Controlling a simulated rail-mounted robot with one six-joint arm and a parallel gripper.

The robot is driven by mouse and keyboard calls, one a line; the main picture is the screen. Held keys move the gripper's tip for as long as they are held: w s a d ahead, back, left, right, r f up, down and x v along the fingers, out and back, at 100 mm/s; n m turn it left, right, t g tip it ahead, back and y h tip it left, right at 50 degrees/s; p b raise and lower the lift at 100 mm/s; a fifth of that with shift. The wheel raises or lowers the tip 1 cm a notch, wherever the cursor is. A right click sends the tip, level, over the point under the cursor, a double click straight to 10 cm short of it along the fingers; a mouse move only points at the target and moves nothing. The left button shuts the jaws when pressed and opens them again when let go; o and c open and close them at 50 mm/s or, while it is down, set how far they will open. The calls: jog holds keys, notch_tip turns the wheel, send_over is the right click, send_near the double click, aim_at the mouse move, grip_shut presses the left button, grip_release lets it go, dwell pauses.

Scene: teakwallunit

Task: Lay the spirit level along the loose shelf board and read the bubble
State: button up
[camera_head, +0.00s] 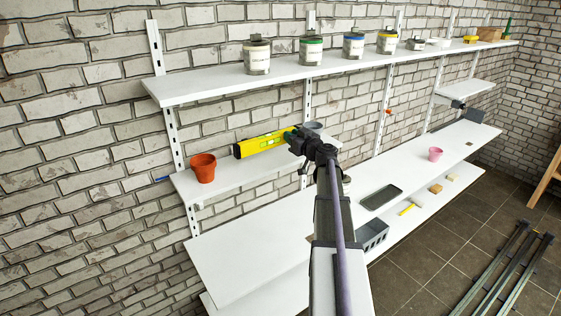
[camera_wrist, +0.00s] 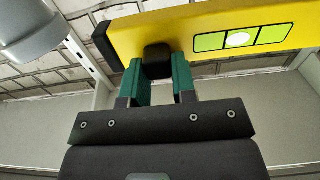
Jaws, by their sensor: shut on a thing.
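My gripper (camera_head: 296,137) is shut on the yellow spirit level (camera_head: 262,144) near one end. In the wrist view its green fingers (camera_wrist: 156,75) close on a dark block at the level's lower edge. The level (camera_wrist: 190,30) has a black end cap and a yellow-green vial window with a pale round spot; bubble position cannot be read surely. In the head view the level is above the short white shelf board (camera_head: 236,176) on the left; I cannot tell whether they touch. Whether this board is the loose one is not clear.
An orange pot (camera_head: 203,168) stands at the board's left end, and a grey pot (camera_head: 314,127) is behind my gripper. The long upper shelf (camera_head: 200,88) overhead carries several tins. Below, the lower shelf (camera_head: 240,262) is bare at left; a grey crate (camera_head: 372,236) stands lower right.

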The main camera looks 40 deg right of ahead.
aim_at(292, 161)
notch_tip(292, 161, down, 6)
jog(key=b, duration=0.4)
jog(key=shift+f, duration=0.2)
jog(key=shift+r, duration=0.3)
jog(key=shift+f, duration=0.25)
jog(key=o, duration=0.9)
jog(key=shift+r, duration=0.1)
jog(key=shift+c, duration=0.2)
